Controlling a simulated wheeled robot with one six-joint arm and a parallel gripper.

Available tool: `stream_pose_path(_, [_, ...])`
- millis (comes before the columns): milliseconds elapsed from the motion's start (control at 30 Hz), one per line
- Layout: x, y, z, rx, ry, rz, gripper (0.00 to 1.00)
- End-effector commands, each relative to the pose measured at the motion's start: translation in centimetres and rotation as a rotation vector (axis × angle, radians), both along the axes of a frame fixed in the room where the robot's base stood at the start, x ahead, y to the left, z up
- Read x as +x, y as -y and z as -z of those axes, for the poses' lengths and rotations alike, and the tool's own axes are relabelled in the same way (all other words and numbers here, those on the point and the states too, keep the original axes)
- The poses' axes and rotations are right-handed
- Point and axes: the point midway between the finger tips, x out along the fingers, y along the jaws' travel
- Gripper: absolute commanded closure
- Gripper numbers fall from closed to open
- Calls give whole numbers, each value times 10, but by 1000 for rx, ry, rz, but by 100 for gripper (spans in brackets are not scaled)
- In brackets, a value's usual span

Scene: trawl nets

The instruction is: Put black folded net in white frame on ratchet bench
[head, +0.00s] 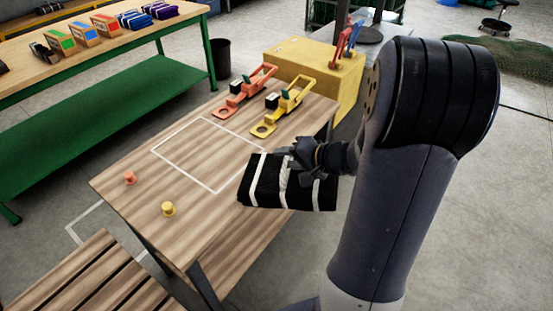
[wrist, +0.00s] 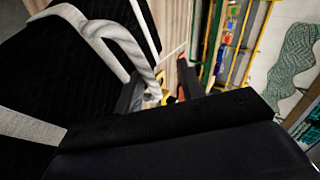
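The black folded net (head: 268,182), bound with white bands, is held by my gripper (head: 298,160) at the right side of the ratchet bench (head: 130,200) in the head view. The net (wrist: 60,90) fills the left of the wrist view, with a white band looped near the fingers. My gripper looks shut on the net; the fingertips are partly hidden.
A red ratchet (head: 245,92) and a yellow ratchet (head: 282,107) lie along the bench's back edge. A red peg (head: 130,178) and a yellow peg (head: 168,209) stand near its left front. A yellow cabinet (head: 345,90) stands behind. The white frame's inside is clear.

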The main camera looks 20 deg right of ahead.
Motion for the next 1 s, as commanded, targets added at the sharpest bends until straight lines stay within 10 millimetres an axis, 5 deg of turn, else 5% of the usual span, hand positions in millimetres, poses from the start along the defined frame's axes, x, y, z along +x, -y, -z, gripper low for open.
stream_pose_path(400, [-6,4,-6,0,4,-1,66])
stream_pose_path(1000, [-5,4,-6,0,4,-1,14])
